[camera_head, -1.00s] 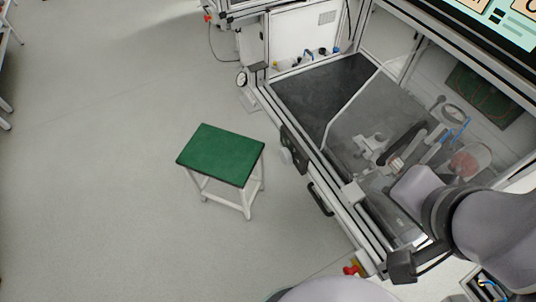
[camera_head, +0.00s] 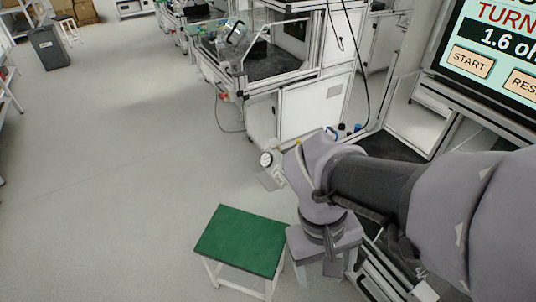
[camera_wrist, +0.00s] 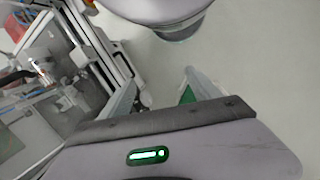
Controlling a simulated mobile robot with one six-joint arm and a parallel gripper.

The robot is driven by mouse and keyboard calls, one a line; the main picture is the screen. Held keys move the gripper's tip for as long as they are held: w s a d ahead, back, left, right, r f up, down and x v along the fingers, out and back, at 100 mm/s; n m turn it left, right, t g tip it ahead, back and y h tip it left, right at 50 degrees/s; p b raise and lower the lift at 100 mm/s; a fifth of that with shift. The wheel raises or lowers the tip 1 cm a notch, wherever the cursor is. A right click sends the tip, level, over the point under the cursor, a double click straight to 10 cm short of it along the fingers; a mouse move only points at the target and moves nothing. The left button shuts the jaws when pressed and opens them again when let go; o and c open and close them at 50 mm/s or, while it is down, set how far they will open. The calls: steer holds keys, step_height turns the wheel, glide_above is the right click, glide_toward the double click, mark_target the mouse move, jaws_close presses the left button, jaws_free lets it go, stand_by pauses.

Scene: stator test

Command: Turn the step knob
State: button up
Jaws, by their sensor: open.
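The step knob cannot be made out in either current view; in the head view my arm and gripper cover the bench front. My gripper (camera_head: 326,270) points down beside the right edge of the green-topped stool, in front of the bench. In the wrist view my gripper (camera_wrist: 160,82) shows two pale fingers spread wide apart with nothing between them but floor and a bit of green behind. A screen (camera_head: 488,62) at the upper right reads "TURN" and "1.6 oh", cut off at the edge, with a START button.
The green-topped stool (camera_head: 242,241) stands on the floor left of my gripper. A white cabinet (camera_head: 312,105) and another workstation stand behind. A round caster (camera_head: 266,159) sits at the cabinet's foot. The floor at left is open. A dark bin (camera_head: 48,47) stands far back.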

steer(key=w+a+f+n+t+h, duration=0.1)
steer(key=a+f+n+t+h, duration=0.25)
steer(key=f+n, duration=0.35)
steer(key=w+a+f+n+t+h+b, duration=0.1)
steer(key=a+f+n+t+h, duration=0.1)
steer(key=f+n+t+h, duration=0.4)
steer(key=w+a+f+n+t+h, duration=0.1)
steer(key=a+f+n+t+h, duration=0.15)
steer(key=f+n, duration=0.6)
steer(key=b+x, duration=0.4)
steer(key=x, duration=1.2)
steer(key=shift+d+r+n, duration=0.2)
steer(key=shift+d+n, duration=0.2)
steer(key=shift+n, duration=0.05)
steer(key=shift+s, duration=0.1)
steer(key=c, duration=1.4)
